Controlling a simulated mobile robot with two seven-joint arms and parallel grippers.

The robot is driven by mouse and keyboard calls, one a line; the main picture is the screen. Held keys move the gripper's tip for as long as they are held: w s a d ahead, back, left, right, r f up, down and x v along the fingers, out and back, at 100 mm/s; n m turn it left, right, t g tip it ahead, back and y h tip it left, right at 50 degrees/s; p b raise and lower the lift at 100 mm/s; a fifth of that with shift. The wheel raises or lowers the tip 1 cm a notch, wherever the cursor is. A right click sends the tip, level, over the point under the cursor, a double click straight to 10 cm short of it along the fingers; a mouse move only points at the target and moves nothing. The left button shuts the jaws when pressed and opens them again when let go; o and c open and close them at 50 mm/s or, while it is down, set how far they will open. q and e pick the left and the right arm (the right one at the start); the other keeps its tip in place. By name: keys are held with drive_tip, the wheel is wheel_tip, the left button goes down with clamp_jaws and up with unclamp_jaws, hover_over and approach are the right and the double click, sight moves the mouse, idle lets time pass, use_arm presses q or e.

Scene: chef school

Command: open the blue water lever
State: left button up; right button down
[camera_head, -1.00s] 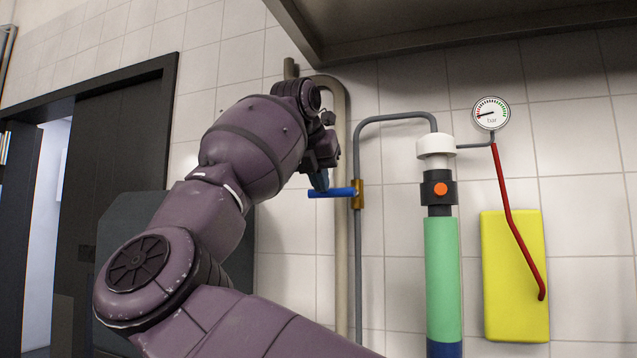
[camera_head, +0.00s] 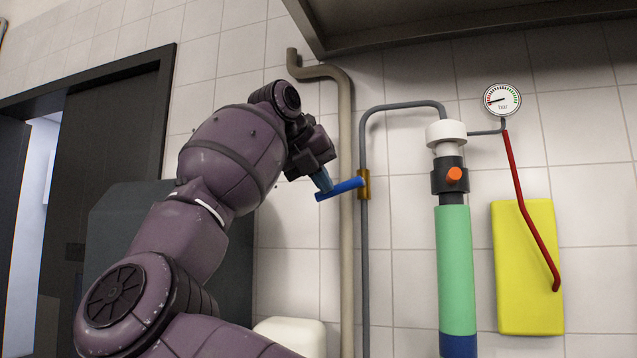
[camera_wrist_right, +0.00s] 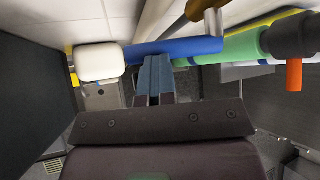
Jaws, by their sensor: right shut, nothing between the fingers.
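The blue water lever (camera_head: 346,187) sticks out to the left from a brass valve (camera_head: 364,184) on a thin grey pipe. Its free end sits a little lower than its valve end in the head view. My right gripper (camera_head: 322,182) is at the lever's free end, fingers closed with nothing between them. In the right wrist view the blue-grey fingers (camera_wrist_right: 155,75) lie side by side, their tips against or very near the lever (camera_wrist_right: 180,47); actual contact is unclear. My left gripper is out of view.
A thick beige pipe (camera_head: 346,260) runs behind the lever. To the right are a green cylinder (camera_head: 455,265) with an orange knob (camera_head: 454,174), a pressure gauge (camera_head: 502,99), a red pipe (camera_head: 530,210) and a yellow panel (camera_head: 515,300). A dark hood (camera_head: 430,20) hangs above.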

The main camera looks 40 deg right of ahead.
use_arm(q)
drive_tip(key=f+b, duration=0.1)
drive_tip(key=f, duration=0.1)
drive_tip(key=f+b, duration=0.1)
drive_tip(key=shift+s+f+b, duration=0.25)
drive_tip(key=shift+b, duration=0.05)
use_arm(e)
drive_tip(key=f+n+g+h, duration=0.1)
drive_tip(key=g+h, duration=0.1)
drive_tip(key=s+d+f+n+g+h, duration=0.1)
drive_tip(key=f+n+g+h, duration=0.1)
drive_tip(key=s+f+n+g+h, duration=0.1)
drive_tip(key=f+n+h, duration=0.1)
drive_tip(key=shift+s+d+g, duration=0.2)
drive_tip(key=shift+s+g, duration=0.05)
drive_tip(key=shift+g, duration=0.15)
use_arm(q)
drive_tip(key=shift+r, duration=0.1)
